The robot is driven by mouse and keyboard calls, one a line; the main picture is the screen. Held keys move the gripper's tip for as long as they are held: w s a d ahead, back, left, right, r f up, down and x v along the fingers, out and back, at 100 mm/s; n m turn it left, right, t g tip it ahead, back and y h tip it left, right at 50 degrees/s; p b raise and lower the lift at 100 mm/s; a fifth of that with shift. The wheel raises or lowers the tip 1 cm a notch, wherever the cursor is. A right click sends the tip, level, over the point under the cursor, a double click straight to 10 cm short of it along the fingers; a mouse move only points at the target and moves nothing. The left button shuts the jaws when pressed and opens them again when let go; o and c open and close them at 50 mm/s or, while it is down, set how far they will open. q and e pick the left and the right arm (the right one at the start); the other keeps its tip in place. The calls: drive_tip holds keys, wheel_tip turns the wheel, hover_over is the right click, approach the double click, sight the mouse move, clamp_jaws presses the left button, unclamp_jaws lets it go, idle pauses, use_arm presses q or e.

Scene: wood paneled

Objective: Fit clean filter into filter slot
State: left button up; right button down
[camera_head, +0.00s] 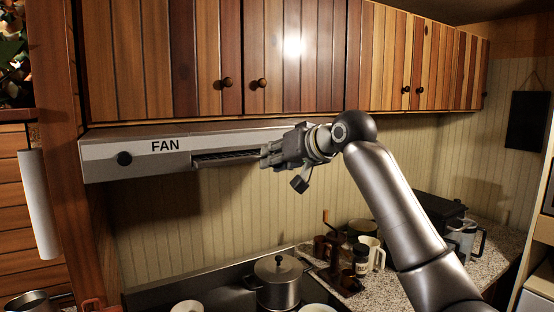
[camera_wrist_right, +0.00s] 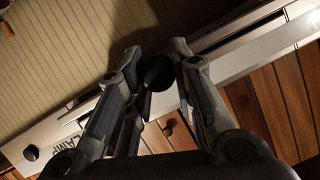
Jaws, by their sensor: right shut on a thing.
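The range hood (camera_head: 135,157) is a pale metal box marked FAN, mounted under the wall cabinets. A long dark opening, the filter slot (camera_head: 215,160), runs along its front with fine dark slats in it. My right gripper (camera_head: 268,154) is at the right end of this slotted stretch, close against the hood front. My left gripper is not in view.
Wooden cabinets (camera_head: 300,60) hang directly above the hood. A lidded pot (camera_head: 278,285) stands on the stove below. Mugs, a grinder and a jar crowd the counter at the right. The wall under the hood is clear.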

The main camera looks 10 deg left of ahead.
drive_tip(key=shift+w+a, duration=0.1)
drive_tip(key=shift+w, duration=0.05)
drive_tip(key=shift+w+a, duration=0.25)
drive_tip(key=shift+w, duration=0.05)
drive_tip(key=shift+w+a+r, duration=0.1)
drive_tip(key=shift+w+a, duration=0.45)
drive_tip(key=shift+w, duration=0.25)
drive_tip(key=c, duration=1.2)
unclamp_jaws()
drive_tip(key=shift+o, duration=0.2)
drive_tip(key=v, duration=1.2)
